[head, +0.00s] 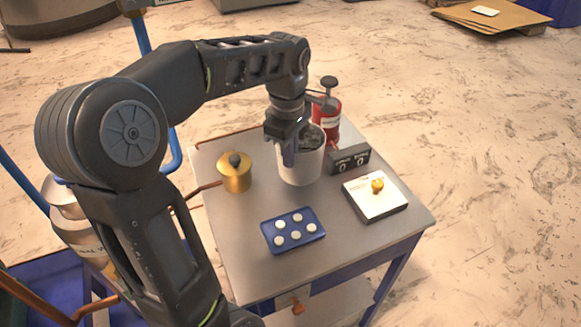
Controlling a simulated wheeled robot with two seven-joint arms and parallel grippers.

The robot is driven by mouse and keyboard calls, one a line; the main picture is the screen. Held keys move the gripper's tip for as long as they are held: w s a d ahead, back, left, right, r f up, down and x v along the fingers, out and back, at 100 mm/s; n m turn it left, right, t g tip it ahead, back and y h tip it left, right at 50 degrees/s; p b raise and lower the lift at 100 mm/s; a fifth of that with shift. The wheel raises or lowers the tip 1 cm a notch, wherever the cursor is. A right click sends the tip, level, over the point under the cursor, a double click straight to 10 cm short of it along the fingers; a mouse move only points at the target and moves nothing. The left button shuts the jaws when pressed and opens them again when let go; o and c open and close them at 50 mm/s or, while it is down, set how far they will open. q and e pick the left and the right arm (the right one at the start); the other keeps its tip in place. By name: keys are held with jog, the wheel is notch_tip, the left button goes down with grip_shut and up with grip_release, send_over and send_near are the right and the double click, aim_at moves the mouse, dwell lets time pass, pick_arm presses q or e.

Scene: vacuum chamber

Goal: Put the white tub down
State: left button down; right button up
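The white tub (304,166) is upright at the back middle of the small grey table (250,275). It is open at the top, with something dark inside. My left gripper (289,152) points down at the tub's near left rim. One finger lies against the outside of the wall, and the other is hidden behind it or inside the tub. The gripper looks shut on the rim. I cannot tell whether the tub's base touches the table or is slightly above it. My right gripper is not in view.
A brass pot (235,173) stands left of the tub. A red canister (329,118) and dark gauge box (349,160) are close behind and right. A white-topped block (374,198) with a yellow knob is at right. A blue tray (293,231) of white discs lies in front.

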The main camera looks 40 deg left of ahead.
aim_at(290, 182)
pick_arm(q)
jog(key=shift+f, duration=0.15)
jog(key=shift+f, duration=1.75)
jog(key=shift+f, duration=0.15)
jog(key=c, duration=1.7)
grip_release()
jog(key=r, duration=0.8)
jog(key=r+p, duration=0.1)
jog(key=r, duration=0.3)
jog(key=shift+s+r, duration=0.15)
jog(key=shift+s, duration=0.15)
